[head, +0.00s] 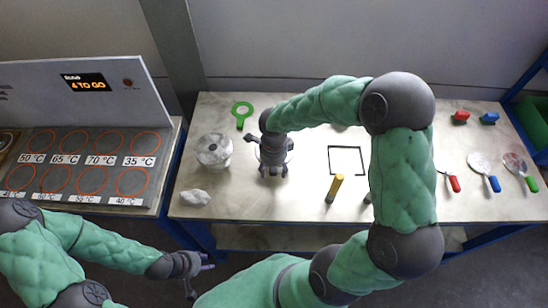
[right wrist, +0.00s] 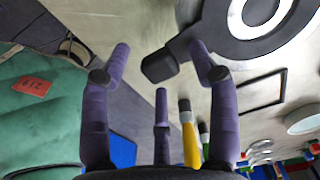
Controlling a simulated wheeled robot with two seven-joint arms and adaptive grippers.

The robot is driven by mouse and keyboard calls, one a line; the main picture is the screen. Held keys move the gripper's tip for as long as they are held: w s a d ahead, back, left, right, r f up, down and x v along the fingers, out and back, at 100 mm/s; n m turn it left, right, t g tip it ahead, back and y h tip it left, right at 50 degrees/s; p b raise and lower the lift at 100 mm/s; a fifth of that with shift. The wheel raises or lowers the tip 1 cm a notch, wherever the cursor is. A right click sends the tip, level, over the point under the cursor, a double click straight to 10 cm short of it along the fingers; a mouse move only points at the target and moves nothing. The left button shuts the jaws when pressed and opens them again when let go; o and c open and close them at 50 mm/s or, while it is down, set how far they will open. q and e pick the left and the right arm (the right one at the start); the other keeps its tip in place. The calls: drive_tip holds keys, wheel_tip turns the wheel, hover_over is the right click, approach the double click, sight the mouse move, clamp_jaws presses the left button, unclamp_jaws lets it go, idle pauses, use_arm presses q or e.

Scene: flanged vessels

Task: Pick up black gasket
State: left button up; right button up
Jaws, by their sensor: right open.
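The black gasket is a flat ring with a handle (right wrist: 178,54), seated around a pale round vessel top at the upper right of the right wrist view. In the head view only its dark handle (head: 250,138) shows clearly; my right arm and gripper hide most of the ring. My right gripper (right wrist: 160,52), with three purple fingers, is open. The handle shows between its spread fingertips, overlapped by the right-hand one; I cannot tell whether they touch. The gripper (head: 273,168) is over the vessel in the head view. My left gripper (head: 203,266) is open and empty, off the table's front edge.
A metallic flanged vessel (head: 214,151) stands left of my right gripper. A green ring with handle (head: 242,113) lies behind. A crumpled white piece (head: 195,197) lies front left. A black square outline (head: 347,161) and a yellow cylinder (head: 334,188) are to the right.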

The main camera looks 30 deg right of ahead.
clamp_jaws()
drive_tip(key=shift+r, duration=0.1)
